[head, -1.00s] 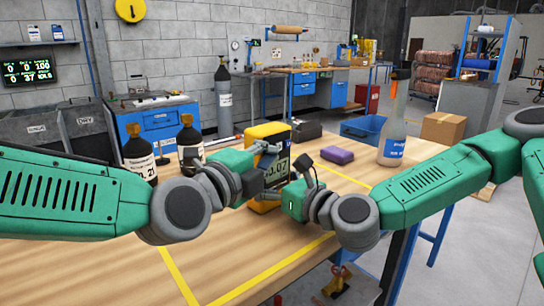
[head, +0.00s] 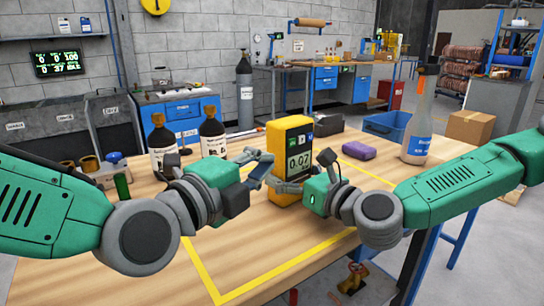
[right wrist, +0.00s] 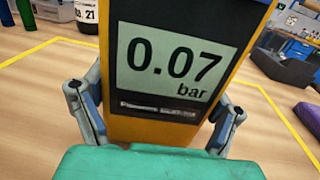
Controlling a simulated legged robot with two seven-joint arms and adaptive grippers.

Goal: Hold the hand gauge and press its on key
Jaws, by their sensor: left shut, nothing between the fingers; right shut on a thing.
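The yellow hand gauge (head: 279,128) stands upright on the wooden table. Its screen (head: 299,162) reads 0.07, with "bar" legible in the right wrist view (right wrist: 172,62). A row of small keys (head: 300,141) shows above the screen in the head view; I cannot tell which is the on key. My right gripper (head: 289,186) is shut on the gauge's lower body, one finger on each side in the right wrist view (right wrist: 155,122). My left gripper (head: 262,167) is shut and empty, just left of the gauge; it looks apart from the keys.
Two dark bottles (head: 162,145) stand behind my left arm. A blue bin (head: 388,125) is behind. Yellow tape (head: 285,268) marks the table, whose front middle is bare.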

